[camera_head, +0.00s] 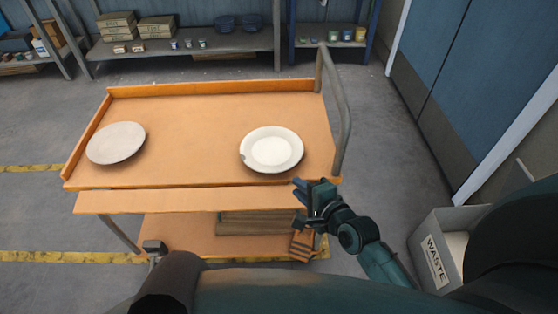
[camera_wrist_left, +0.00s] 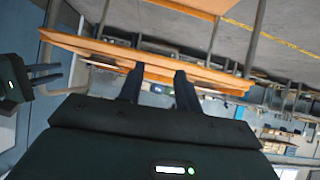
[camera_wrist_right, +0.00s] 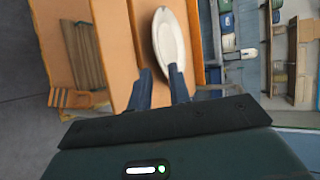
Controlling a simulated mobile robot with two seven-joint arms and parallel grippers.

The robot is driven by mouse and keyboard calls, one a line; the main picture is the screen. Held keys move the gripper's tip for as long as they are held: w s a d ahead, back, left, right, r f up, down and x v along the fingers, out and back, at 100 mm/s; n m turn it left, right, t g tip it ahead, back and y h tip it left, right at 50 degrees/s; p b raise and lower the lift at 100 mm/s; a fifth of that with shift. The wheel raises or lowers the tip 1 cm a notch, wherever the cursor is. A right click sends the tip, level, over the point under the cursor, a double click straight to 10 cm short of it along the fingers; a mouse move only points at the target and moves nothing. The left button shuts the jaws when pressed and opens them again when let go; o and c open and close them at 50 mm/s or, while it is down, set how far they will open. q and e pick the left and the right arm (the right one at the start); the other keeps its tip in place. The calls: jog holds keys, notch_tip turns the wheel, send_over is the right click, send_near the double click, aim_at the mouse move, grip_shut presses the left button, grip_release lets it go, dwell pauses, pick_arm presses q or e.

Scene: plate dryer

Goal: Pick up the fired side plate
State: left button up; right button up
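Two round plates lie apart on the orange top of a cart (camera_head: 200,120). The left plate (camera_head: 116,143) is dull grey-white. The right plate (camera_head: 271,149) is whiter and glossier, with a raised rim and a small dark mark at its left edge; it looks like the fired one. My left gripper (camera_wrist_left: 156,72) is open and empty, facing the cart's edge.
The cart has a raised orange lip at the back and left, and a grey metal handle (camera_head: 339,110) at the right. Boards (camera_head: 255,222) lie on its lower shelf. A grey waste bin (camera_head: 440,252) stands at the right. Shelves (camera_head: 185,43) line the back.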

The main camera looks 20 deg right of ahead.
aim_at(278, 171)
jog(key=x, duration=0.8)
jog(key=shift+s+f+b, duration=0.1)
jog(key=shift+f+b, duration=0.15)
jog(key=shift+b, duration=0.1)
jog(key=x, duration=0.4)
jog(key=shift+w+d+f+b, duration=0.25)
jog(key=shift+w+f+b, duration=0.05)
jog(key=shift+w+f, duration=0.05)
jog(key=shift+w, duration=0.15)
jog(key=shift+c, duration=0.5)
grip_shut()
jog(key=shift+r, duration=0.1)
